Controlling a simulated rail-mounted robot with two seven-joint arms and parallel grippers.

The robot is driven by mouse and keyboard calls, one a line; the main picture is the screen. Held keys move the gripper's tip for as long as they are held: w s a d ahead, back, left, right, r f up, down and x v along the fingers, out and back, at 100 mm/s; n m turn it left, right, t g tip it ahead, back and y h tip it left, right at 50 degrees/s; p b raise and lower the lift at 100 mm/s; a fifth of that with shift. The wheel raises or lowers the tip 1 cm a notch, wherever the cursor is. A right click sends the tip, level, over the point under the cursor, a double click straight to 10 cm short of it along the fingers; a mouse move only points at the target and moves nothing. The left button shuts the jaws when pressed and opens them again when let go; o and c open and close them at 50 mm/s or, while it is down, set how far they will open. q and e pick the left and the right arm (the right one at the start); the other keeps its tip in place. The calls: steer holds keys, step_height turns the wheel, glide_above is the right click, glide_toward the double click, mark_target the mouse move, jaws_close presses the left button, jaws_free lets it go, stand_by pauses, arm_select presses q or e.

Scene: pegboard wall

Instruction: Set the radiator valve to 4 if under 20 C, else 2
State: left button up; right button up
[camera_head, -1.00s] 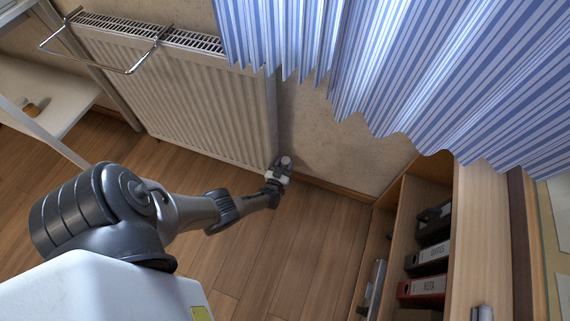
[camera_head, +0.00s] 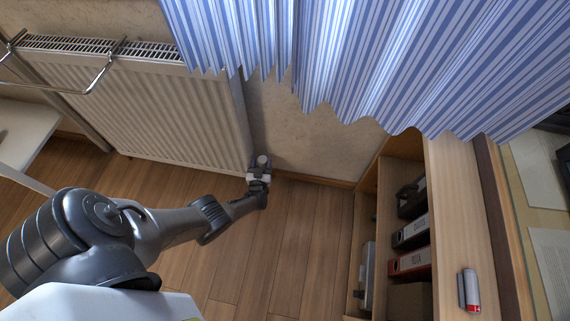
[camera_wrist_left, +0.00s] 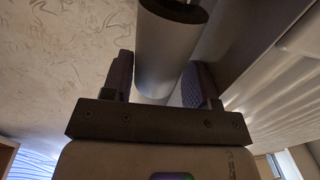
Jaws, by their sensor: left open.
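The white radiator (camera_head: 160,110) hangs on the wall at left in the head view. The radiator valve (camera_head: 262,160) is a small pale knob at its lower right corner. My left gripper (camera_head: 259,172) is at the valve and partly hides it. In the left wrist view, a smooth grey cylinder (camera_wrist_left: 165,55), seemingly the valve head, lies between the spread fingers of my left gripper (camera_wrist_left: 165,85). The fingers are open, with no clear contact visible. No number on the valve can be read. No temperature reading shows. My right gripper is not in view.
A blue-striped curtain (camera_head: 370,60) hangs right of the radiator. A wooden shelf unit (camera_head: 450,190) holds several binders (camera_head: 410,232), with a small red and grey cylinder (camera_head: 469,290) on top. A metal rail (camera_head: 75,90) sticks out from the radiator. The floor (camera_head: 285,245) is clear.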

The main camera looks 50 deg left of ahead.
mark_target(264, 165)
arm_select(q)
steer(key=shift+w+d+n+g+y, duration=0.1)
steer(key=shift+d+n+g+y, duration=0.1)
steer(key=shift+n+g+y, duration=0.6)
steer(key=p+v, duration=0.1)
steer(key=v, duration=0.2)
steer(key=shift+d+r+p, duration=0.25)
steer(key=shift+p, duration=0.15)
steer(key=p+v, duration=0.3)
steer(key=v, duration=0.7)
steer(key=w+d+r+m+t+h+p, duration=0.1)
steer(key=w+d+r+m+h+p, duration=0.1)
steer(key=r+p, duration=0.5)
steer(key=w+d+r+m+t+h+p, duration=0.1)
steer(key=w+d+r+m+h+p, duration=0.1)
steer(key=r+h+p, duration=0.3)
steer(key=w+d+r+m+h+p, duration=0.2)
steer(key=w+d+r+h+p, duration=0.1)
steer(key=r+p, duration=0.6)
steer(key=shift+w+d+r+t+h+p, duration=0.35)
steer(key=shift+r+h, duration=0.35)
steer(key=shift+r, duration=1.2)
